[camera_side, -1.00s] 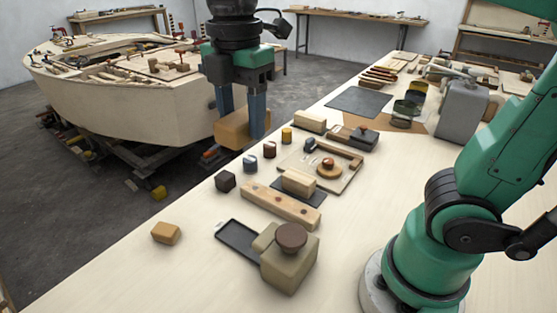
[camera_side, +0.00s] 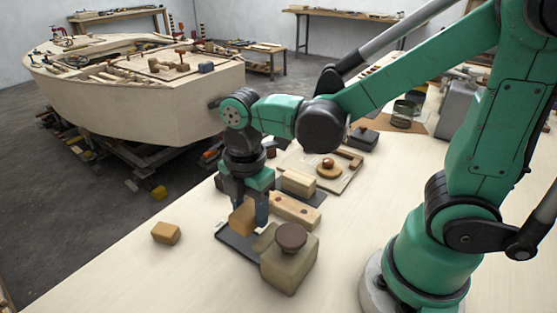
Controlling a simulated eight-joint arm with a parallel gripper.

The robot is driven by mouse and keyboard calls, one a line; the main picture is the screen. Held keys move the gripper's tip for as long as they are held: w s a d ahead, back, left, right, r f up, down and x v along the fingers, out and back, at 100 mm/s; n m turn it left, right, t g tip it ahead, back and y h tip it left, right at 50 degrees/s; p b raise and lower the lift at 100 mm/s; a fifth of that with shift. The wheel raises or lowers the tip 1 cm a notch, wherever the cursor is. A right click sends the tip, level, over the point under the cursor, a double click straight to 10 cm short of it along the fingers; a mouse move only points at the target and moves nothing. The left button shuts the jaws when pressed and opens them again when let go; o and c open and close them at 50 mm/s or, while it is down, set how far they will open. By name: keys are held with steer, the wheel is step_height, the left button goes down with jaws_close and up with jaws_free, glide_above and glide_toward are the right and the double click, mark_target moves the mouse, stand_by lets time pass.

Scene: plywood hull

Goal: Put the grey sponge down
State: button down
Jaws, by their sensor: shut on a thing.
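My gripper (camera_side: 248,207), pointing down, is shut on an ochre-tan block (camera_side: 241,218). This held block looks tan rather than grey, and I see no clearly grey sponge. The block is at the black tray (camera_side: 232,243), over its far part. I cannot tell whether it touches the tray or hangs just above it. The gripper's fingers partly hide the block.
A beige box with a round brown knob (camera_side: 291,236) stands close to the right of the tray. A small tan block (camera_side: 166,232) lies to the left. A wooden bar (camera_side: 296,210) lies behind. The front left of the bench is clear.

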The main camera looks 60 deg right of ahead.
mark_target(250, 208)
steer(key=shift+f, duration=0.55)
steer(key=shift+c, duration=1.5)
jaws_free()
steer(key=shift+f, duration=0.1)
step_height(250, 208, up, 12)
steer(key=d+f+m+t, duration=0.5)
steer(key=m+t, duration=0.2)
steer(key=m, duration=1.1)
steer(key=shift+w+d, duration=0.2)
steer(key=shift+d, duration=0.2)
